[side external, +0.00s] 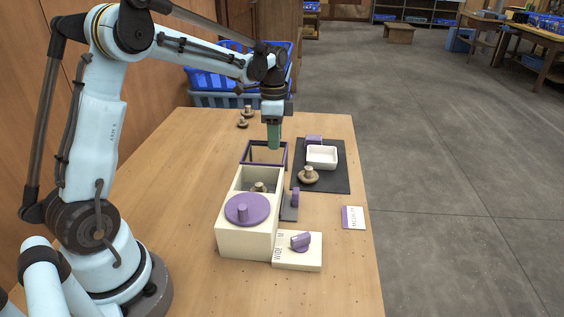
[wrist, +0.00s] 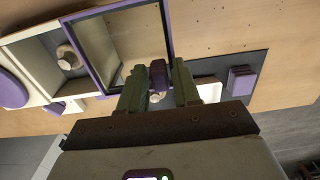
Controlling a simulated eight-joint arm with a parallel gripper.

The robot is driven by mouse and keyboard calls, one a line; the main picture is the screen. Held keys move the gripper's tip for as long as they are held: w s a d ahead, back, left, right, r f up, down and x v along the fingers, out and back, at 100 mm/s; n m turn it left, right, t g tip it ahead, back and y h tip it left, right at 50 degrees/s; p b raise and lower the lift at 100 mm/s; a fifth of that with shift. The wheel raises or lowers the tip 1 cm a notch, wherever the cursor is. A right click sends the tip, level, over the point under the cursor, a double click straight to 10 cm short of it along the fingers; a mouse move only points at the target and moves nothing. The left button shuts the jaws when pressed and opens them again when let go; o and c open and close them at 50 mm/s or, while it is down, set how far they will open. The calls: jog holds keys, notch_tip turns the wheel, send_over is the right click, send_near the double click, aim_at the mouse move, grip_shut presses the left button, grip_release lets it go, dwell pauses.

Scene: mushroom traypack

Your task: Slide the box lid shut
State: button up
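The cream box (side external: 247,245) stands on the table, its far part open and a mushroom (side external: 260,187) inside. The mushroom also shows in the wrist view (wrist: 68,57). A purple-rimmed lid frame (side external: 244,153), see-through in the middle, juts beyond the box's far end; it fills the upper middle of the wrist view (wrist: 93,60). My gripper (side external: 274,147) is low at the frame's far end. In the wrist view its green fingers (wrist: 158,80) stand on either side of a purple tab (wrist: 157,70), with small gaps seeming to show. Contact is unclear.
A purple knobbed disc (side external: 246,209) tops the box's near part. Right of the box, a dark mat (side external: 335,183) holds a white tray (side external: 322,157), a mushroom (side external: 308,177) and a purple block (side external: 314,140). A labelled cream block (side external: 297,262) stands in front.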

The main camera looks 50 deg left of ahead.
jog(key=shift+s+d+f, duration=0.15)
jog(key=shift+s+d, duration=1.6)
jog(key=shift+d, duration=0.1)
jog(key=shift+s+d+f, duration=0.1)
jog(key=shift+s+d, duration=1.6)
jog(key=shift+d, duration=0.15)
jog(key=o, duration=0.5)
jog(key=shift+o, duration=0.2)
jog(key=shift+r, duration=0.15)
jog(key=shift+o, duration=1.3)
jog(key=shift+r, duration=0.3)
jog(key=shift+s+a+r, duration=0.1)
jog(key=shift+r, duration=1.75)
